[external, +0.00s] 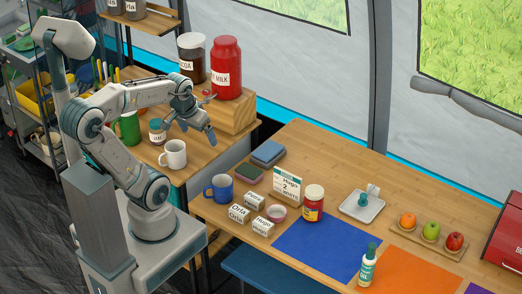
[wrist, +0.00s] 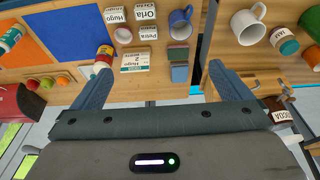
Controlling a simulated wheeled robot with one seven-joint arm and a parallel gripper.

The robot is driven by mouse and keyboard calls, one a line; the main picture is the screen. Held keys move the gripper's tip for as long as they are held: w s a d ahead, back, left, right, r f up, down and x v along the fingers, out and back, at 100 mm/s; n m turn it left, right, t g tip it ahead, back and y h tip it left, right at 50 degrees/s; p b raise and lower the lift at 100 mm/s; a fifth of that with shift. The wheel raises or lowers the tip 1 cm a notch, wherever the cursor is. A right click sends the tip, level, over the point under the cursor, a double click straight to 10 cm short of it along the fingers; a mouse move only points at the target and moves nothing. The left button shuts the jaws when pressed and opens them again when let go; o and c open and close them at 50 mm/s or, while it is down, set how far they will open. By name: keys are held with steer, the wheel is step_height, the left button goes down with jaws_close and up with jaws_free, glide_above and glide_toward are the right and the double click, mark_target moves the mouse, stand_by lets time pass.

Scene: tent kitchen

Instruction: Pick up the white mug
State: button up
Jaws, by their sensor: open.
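The white mug (external: 173,154) stands upright on the wooden side counter at the left in the external view. It also shows in the wrist view (wrist: 246,27) at the top right, with its handle visible. My gripper (external: 192,128) is above the counter, up and to the right of the mug in the external view. In the wrist view its two fingers are spread wide apart, with nothing held between them. The mug is clear of both fingers.
A blue mug (external: 219,188) stands on the long table's near left corner. A lidded jar (external: 158,131) and a green mug (external: 128,127) are beside the white mug. A red milk canister (external: 226,69) and a cocoa jar (external: 192,57) stand on a raised wooden block (external: 238,114).

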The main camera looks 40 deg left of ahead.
steer(key=shift+c, duration=0.2)
stand_by(0.4)
steer(key=n+g+b, duration=0.4)
steer(key=n+b, duration=0.2)
steer(key=n, duration=2.7)
glide_above(172, 157)
steer(key=w+a, duration=0.2)
steer(key=w, duration=0.1)
step_height(172, 157, down, 24)
step_height(172, 157, down, 5)
steer(key=shift+s+f+p, duration=0.15)
steer(key=shift+p, duration=0.35)
